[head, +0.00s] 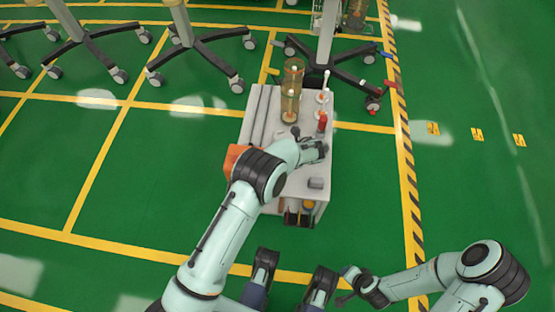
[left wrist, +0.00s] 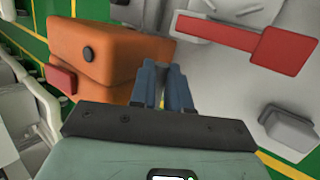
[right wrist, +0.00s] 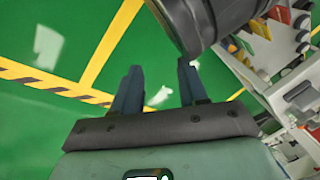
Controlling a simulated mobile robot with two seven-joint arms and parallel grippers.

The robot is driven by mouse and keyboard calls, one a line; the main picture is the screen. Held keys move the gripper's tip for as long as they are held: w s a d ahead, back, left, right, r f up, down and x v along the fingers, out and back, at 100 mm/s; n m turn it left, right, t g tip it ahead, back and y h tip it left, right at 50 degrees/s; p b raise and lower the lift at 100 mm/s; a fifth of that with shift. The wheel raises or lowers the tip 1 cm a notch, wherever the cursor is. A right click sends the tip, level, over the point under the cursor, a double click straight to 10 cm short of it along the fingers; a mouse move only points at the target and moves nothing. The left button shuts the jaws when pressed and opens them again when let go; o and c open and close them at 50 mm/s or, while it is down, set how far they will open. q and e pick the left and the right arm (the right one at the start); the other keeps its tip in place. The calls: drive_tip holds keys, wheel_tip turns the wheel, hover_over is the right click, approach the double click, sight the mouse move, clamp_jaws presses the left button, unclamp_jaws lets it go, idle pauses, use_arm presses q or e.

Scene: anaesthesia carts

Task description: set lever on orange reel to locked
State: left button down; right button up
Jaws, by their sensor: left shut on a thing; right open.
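The orange reel (head: 237,158) is at the left side of the grey cart, partly hidden by my left arm. In the left wrist view the orange reel (left wrist: 110,50) is a large orange block with a dark round knob and a red piece (left wrist: 60,82) low on its left side. I cannot tell which part is its lever. My left gripper (left wrist: 162,72) is at the right edge of the orange body, its fingers nearly together on something thin that I cannot make out. My right gripper (right wrist: 160,80) is open and empty above the green floor, in front of the cart.
The grey cart top (head: 262,125) carries a clear amber cylinder (head: 292,88) and a red item (head: 322,122). A red flat bar (left wrist: 285,48) shows right of the left fingers. Wheeled stand bases (head: 195,45) stand behind. Green floor is free to the right.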

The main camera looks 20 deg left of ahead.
use_arm(q)
drive_tip(key=shift+d+f+g+b, duration=0.1)
drive_tip(key=shift+f+g+b, duration=0.25)
drive_tip(key=shift+g+b, duration=0.2)
use_arm(e)
drive_tip(key=shift+g, duration=0.7)
drive_tip(key=shift+s+d+f, duration=0.2)
drive_tip(key=shift+s+f, duration=1.2)
drive_tip(key=shift+s, duration=0.1)
use_arm(q)
drive_tip(key=c, duration=1.4)
unclamp_jaws()
drive_tip(key=p+v, duration=0.2)
drive_tip(key=v, duration=1.1)
drive_tip(key=shift+r, duration=0.35)
use_arm(e)
drive_tip(key=w+r+t, duration=0.1)
drive_tip(key=w+r, duration=0.3)
drive_tip(key=w, duration=0.1)
drive_tip(key=shift+a+r+t, duration=0.2)
drive_tip(key=shift+a+t, duration=0.15)
drive_tip(key=shift+t, duration=0.05)
drive_tip(key=shift+s+d, duration=0.1)
